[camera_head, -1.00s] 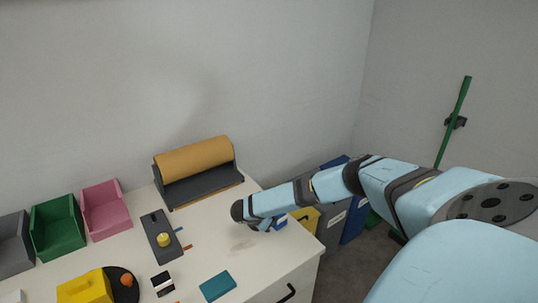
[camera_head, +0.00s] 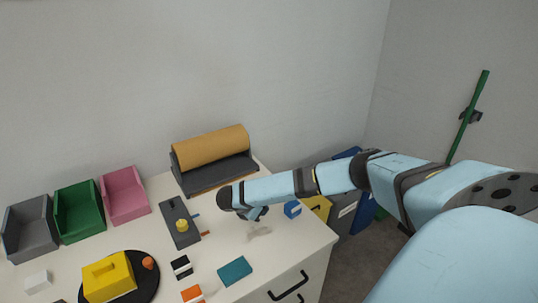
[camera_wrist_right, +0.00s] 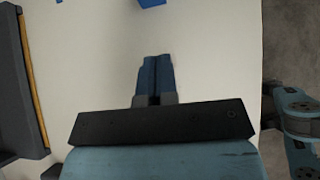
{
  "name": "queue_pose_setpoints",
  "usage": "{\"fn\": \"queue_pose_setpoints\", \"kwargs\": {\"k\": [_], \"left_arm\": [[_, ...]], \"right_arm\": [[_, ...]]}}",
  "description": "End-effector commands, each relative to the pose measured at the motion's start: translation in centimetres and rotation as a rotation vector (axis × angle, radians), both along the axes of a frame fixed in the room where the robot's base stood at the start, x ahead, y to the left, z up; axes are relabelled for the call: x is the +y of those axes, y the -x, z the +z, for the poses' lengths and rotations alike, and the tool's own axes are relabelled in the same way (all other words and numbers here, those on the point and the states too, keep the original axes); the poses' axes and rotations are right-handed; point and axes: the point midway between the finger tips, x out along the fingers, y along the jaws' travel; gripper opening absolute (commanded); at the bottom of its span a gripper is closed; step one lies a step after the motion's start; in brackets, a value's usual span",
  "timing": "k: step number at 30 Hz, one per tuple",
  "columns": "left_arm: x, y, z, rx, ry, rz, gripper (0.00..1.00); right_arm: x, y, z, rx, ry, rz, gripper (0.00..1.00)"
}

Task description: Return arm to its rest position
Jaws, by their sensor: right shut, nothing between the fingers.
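My right arm (camera_head: 290,186) is light blue with dark bands and reaches in from the right over the table. My right gripper (camera_head: 258,214) hangs down at its end, over the white tabletop near the table's right side. In the right wrist view its blue fingers (camera_wrist_right: 155,78) are together with nothing between them. Bare white tabletop shows around the fingers. My left gripper is in neither view.
A blue block (camera_head: 292,209) lies right of my gripper. A paper roll holder (camera_head: 215,163) stands behind it, a grey device with a yellow knob (camera_head: 182,226) to its left. A teal block (camera_head: 235,271) lies in front. Bins (camera_head: 125,194) line the back left. A drawer handle (camera_head: 288,286) juts out.

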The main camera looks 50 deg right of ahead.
Motion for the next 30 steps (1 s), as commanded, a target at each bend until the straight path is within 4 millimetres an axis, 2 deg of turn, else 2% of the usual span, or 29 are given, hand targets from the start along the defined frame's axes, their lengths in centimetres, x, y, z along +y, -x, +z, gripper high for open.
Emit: {"fn": "queue_pose_setpoints", "kwargs": {"k": [11, 14, 17, 22, 24, 27, 30], "left_arm": [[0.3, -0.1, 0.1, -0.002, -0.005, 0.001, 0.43], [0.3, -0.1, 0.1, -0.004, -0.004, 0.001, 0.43], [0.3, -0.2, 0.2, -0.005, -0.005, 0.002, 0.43], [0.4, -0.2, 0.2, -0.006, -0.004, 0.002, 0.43], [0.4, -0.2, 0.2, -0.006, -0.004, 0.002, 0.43], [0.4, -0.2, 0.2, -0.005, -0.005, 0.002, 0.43], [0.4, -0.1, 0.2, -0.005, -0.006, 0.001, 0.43]], "right_arm": [[0.7, 0.0, 0.4, -0.001, -0.004, 0.002, 0.0], [2.8, 0.6, -0.6, -0.01, -0.033, 0.018, 0.0], [7.5, 2.1, -2.5, -0.037, -0.107, 0.045, 0.0], [18.9, 7.1, -4.9, -0.131, -0.323, 0.056, 0.0], [23.0, 9.4, -5.0, -0.178, -0.419, 0.029, 0.0], [27.7, 12.5, -4.3, -0.251, -0.552, -0.039, 0.0], [31.0, 15.4, -2.8, -0.326, -0.67, -0.141, 0.0]]}}
